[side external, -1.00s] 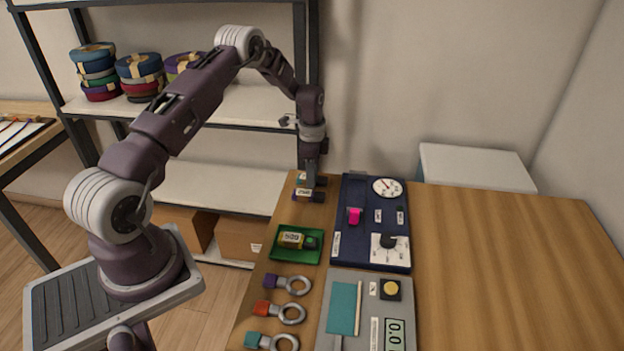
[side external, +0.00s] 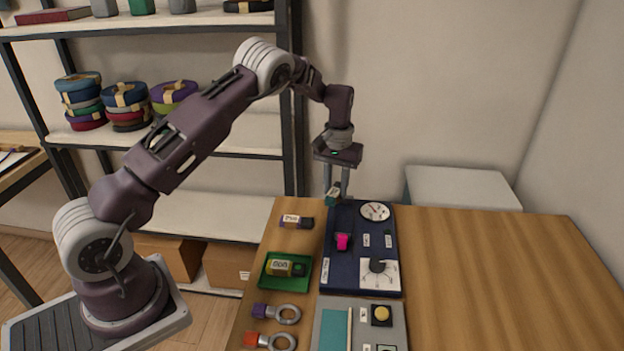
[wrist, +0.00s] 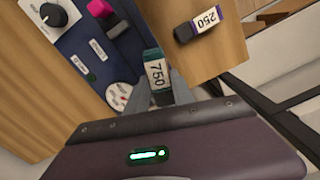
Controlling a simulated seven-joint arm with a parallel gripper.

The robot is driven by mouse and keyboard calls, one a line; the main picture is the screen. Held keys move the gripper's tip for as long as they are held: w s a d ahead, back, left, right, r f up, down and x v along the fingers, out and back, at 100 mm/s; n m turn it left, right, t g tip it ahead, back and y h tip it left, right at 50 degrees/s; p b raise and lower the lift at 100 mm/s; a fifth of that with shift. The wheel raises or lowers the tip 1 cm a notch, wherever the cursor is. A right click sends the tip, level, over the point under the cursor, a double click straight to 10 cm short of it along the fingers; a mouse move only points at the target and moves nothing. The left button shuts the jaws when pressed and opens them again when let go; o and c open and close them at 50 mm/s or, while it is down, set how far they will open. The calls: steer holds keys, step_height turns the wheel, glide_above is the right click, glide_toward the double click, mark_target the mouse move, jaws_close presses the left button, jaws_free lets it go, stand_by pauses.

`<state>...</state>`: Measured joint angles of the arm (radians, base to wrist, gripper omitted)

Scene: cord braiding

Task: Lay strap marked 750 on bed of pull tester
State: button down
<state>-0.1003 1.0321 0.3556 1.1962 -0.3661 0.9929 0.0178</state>
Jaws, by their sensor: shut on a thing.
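My gripper (side external: 337,190) is shut on the strap marked 750 (wrist: 158,72), a short teal piece with a white label. In the side external view this strap (side external: 332,196) is raised and tilted, above the far left corner of a navy panel (side external: 350,285). The panel bears a round dial (side external: 375,211), a pink block (side external: 342,241) and a black knob (side external: 377,265). A grey unit (side external: 398,318) with a flat teal plate (side external: 334,330) stands nearer the camera. I cannot tell for sure which of the two is the pull tester.
A purple strap marked 250 (side external: 296,221) lies on the table left of the panel. A green tray (side external: 272,284) holds a yellow-labelled piece. Ring-ended pieces (side external: 288,314) lie nearer. The table's right side (side external: 490,270) is clear.

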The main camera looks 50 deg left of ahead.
mark_target(344, 217)
steer(key=d+n, duration=0.1)
steer(key=w+d+n, duration=0.1)
steer(key=n, duration=0.1)
steer(key=shift+d, duration=0.15)
steer(key=shift+w+d+f, duration=0.15)
steer(key=shift+f, duration=2.5)
steer(key=shift+f, duration=0.3)
steer(key=c, duration=1)
jaws_free()
step_height(344, 217, up, 11)
steer(key=shift+r, duration=0.1)
